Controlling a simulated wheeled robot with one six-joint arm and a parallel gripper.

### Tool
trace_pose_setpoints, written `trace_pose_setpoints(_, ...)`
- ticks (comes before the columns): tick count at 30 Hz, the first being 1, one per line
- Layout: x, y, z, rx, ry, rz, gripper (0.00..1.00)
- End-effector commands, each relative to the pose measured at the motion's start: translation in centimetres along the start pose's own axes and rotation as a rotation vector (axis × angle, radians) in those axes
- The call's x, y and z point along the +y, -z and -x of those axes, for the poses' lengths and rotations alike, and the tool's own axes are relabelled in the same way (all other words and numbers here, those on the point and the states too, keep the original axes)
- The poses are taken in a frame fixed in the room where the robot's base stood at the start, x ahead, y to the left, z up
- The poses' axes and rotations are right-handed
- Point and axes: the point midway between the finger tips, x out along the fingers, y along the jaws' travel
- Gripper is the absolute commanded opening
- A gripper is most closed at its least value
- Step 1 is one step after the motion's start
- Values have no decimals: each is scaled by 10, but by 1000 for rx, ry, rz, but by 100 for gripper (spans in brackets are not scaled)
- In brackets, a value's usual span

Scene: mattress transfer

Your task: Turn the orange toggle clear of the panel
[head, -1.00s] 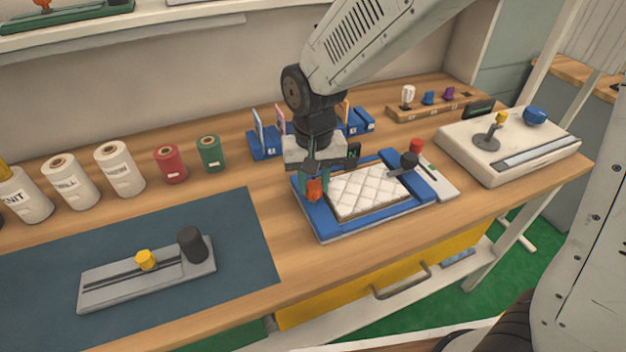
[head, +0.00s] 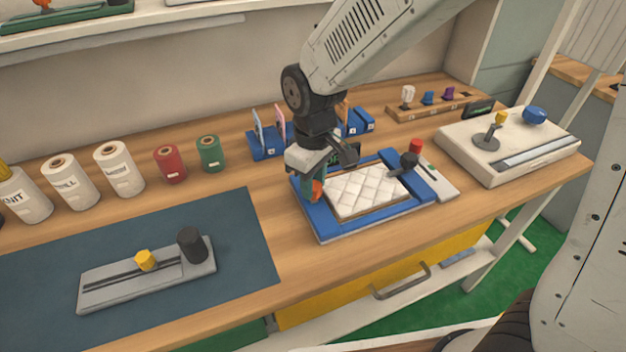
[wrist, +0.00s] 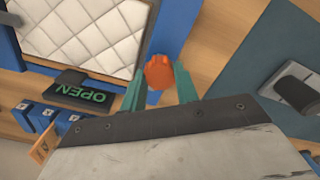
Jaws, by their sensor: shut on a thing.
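The orange toggle (head: 317,189) stands at the left side of the blue frame (head: 325,228) that surrounds the white quilted panel (head: 365,193). My gripper (head: 314,184) points down over it, its green fingers shut on the toggle. In the wrist view the toggle (wrist: 159,72) sits between the two green fingertips (wrist: 160,80), beside the quilted panel (wrist: 88,32). The toggle's base is partly hidden by the fingers in the head view.
A grey slider fixture (head: 150,277) lies on the dark mat at left. Spools stand behind. A white box (head: 510,150) is at right. A dark OPEN sign (wrist: 80,92) lies near the frame.

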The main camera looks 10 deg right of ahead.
Motion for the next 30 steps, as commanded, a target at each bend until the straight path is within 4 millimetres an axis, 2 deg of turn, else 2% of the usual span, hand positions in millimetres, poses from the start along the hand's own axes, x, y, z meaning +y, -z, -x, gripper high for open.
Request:
trace_pose_setpoints(19,0,0,1,1,-1,53,8)
trace_pose_setpoints(20,0,0,1,1,-1,53,33)
trace_pose_setpoints(22,0,0,1,1,-1,53,52)
trace_pose_setpoints(30,0,0,1,1,0,52,52)
